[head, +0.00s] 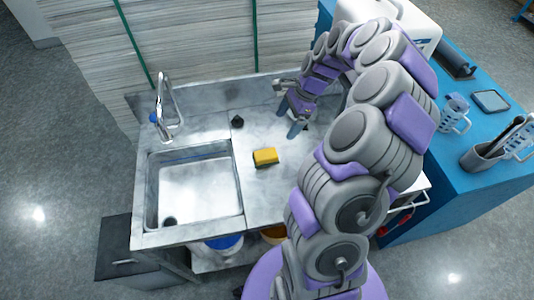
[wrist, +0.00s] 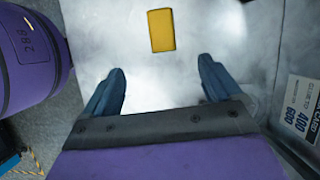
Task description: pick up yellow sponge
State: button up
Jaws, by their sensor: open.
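The yellow sponge (head: 265,156) lies on the metal counter (head: 262,200), just right of the sink basin, in the head view. It has a dark underside edge. In the wrist view the sponge (wrist: 161,30) lies flat beyond the fingertips, near the top centre. My gripper (head: 292,118) is above the counter, up and to the right of the sponge in the head view. Its two blue fingers (wrist: 160,78) are spread apart with nothing between them, and they do not touch the sponge.
The sink (head: 195,190) with its faucet (head: 166,105) is on the left. A small black object (head: 237,121) sits behind the sponge. Stacked sheets (head: 200,40) stand behind the counter. A blue table (head: 475,130) with holders is at right. Counter around the sponge is clear.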

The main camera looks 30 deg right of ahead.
jog(key=b, duration=0.3)
send_near(266, 154)
jog(key=shift+m, duration=0.3)
jog(key=x, duration=0.4)
jog(key=shift+s+d+f, duration=0.15)
jog(key=shift+d+f, duration=0.1)
jog(key=shift+f, duration=0.35)
jog(key=shift+a+f, duration=0.25)
jog(key=shift+f, duration=0.05)
jog(key=x, duration=0.1)
jog(key=b+x, duration=0.1)
jog(key=x, duration=0.2)
jog(key=shift+w+a+f, duration=0.15)
jog(key=shift+w+a, duration=0.2)
jog(key=shift+a, duration=0.2)
jog(key=shift+d, duration=0.15)
jog(key=shift+c, duration=0.6)
jog(key=c, duration=1)
